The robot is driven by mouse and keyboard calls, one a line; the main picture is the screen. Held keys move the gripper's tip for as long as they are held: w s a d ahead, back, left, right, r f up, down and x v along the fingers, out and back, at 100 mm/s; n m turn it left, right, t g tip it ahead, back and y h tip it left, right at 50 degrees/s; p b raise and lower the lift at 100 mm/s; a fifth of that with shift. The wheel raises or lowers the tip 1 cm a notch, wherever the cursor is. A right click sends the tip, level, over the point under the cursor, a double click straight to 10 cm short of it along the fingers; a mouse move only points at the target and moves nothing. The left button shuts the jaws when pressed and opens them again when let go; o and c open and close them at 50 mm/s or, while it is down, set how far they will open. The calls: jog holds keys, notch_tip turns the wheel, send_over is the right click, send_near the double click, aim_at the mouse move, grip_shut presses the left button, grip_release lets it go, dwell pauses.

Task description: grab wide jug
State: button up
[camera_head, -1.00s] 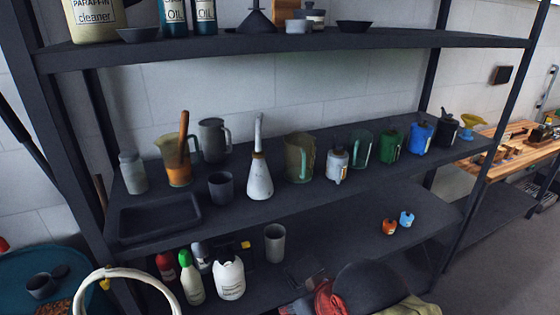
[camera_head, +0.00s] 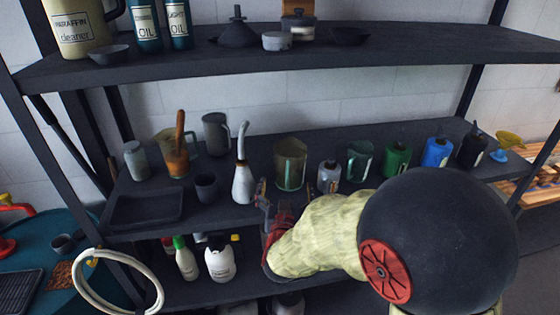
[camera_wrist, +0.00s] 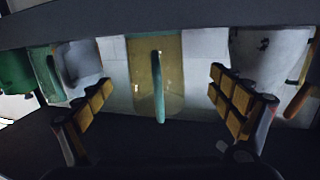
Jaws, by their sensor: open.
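A wide, see-through olive jug (camera_head: 289,160) with a pale green handle stands upright on the middle shelf, between a white long-necked can and a small grey-white canister. In the wrist view, which looks upside down, the jug (camera_wrist: 172,75) is in the centre with its teal handle facing me. My gripper (camera_wrist: 163,108) is open, one finger to each side of the jug in the picture, and nothing is between the fingers. In the head view my gripper (camera_head: 266,203) is at the front of the middle shelf, before the jug and the white can, partly hidden by my arm.
The white can (camera_head: 242,183) stands left of the jug, the grey-white canister (camera_head: 328,176) and a teal jug (camera_head: 358,160) right. An amber jug (camera_head: 176,160) and a grey jug (camera_head: 216,134) are farther left. The upper shelf (camera_head: 300,62) runs above; a tray (camera_head: 146,209) lies left.

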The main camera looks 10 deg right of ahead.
jog(key=shift+w+r+h, duration=0.15)
jog(key=shift+w+h, duration=0.15)
jog(key=shift+h, duration=0.3)
jog(key=shift+w+d+t, duration=0.15)
jog(key=shift+w+t, duration=0.15)
jog(key=x, duration=0.6)
jog(key=shift+s+d+f, duration=0.1)
jog(key=shift+d+f, duration=0.05)
jog(key=shift+f, duration=0.05)
jog(key=shift+w+d, duration=0.15)
jog(key=shift+w, duration=0.4)
jog(key=shift+c, duration=0.2)
jog(key=shift+r, duration=0.1)
jog(key=c, duration=1.3)
